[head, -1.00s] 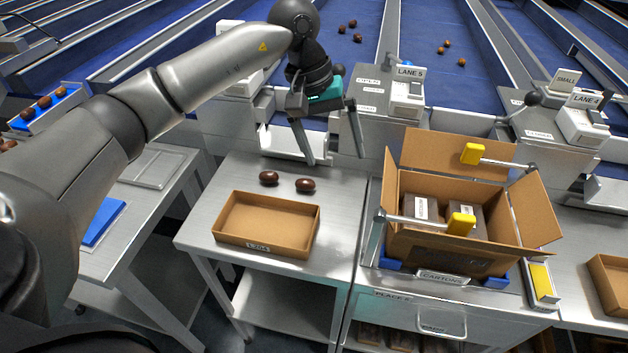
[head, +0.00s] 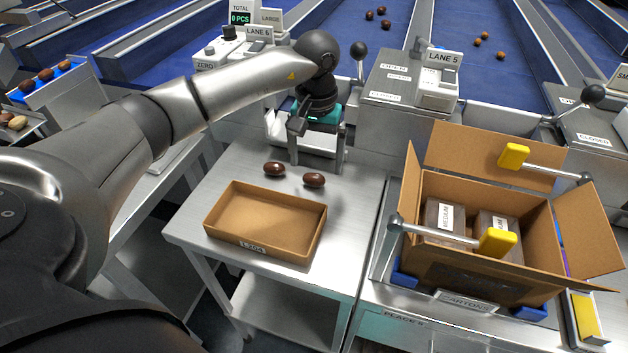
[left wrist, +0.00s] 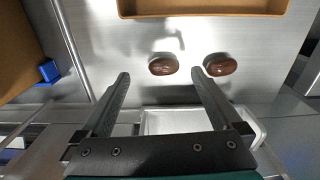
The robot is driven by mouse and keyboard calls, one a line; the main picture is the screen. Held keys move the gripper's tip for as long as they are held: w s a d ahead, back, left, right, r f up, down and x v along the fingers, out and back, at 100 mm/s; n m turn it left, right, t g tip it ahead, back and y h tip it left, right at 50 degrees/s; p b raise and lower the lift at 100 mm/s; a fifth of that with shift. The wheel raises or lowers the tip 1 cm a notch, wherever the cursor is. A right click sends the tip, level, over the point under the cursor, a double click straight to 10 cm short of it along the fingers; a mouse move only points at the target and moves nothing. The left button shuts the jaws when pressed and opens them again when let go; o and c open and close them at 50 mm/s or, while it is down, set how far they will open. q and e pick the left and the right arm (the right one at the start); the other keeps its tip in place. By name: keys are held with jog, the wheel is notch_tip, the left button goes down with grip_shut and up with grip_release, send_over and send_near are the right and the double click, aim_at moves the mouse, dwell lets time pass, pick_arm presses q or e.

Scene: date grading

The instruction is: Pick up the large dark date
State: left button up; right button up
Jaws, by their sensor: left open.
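Two dark brown dates lie on the steel table, behind the shallow cardboard tray (head: 228,228). One date (head: 274,169) is at the left and the other date (head: 313,180) at the right; they look close in size. They also show in the left wrist view, one date (left wrist: 163,64) in front of the gap between the fingers and the other date (left wrist: 220,65) just beyond the right finger's tip. My left gripper (head: 317,168) is open and empty, pointing down just behind the dates. It also shows in the left wrist view (left wrist: 160,73). My right gripper is not in view.
A big open carton (head: 470,281) with yellow-ended clamps stands on the right. A metal chute (head: 285,135) is close behind the left gripper. The steel table (head: 335,235) is clear right of the cardboard tray.

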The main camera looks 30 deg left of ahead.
aim_at(314, 174)
pick_arm(q)
jog(key=shift+f, duration=0.3)
jog(key=f, duration=0.5)
jog(key=shift+w+a+b, duration=0.35)
jog(key=shift+a+b, duration=0.05)
jog(key=shift+r, duration=0.1)
jog(key=c, duration=0.9)
jog(key=shift+r, duration=0.1)
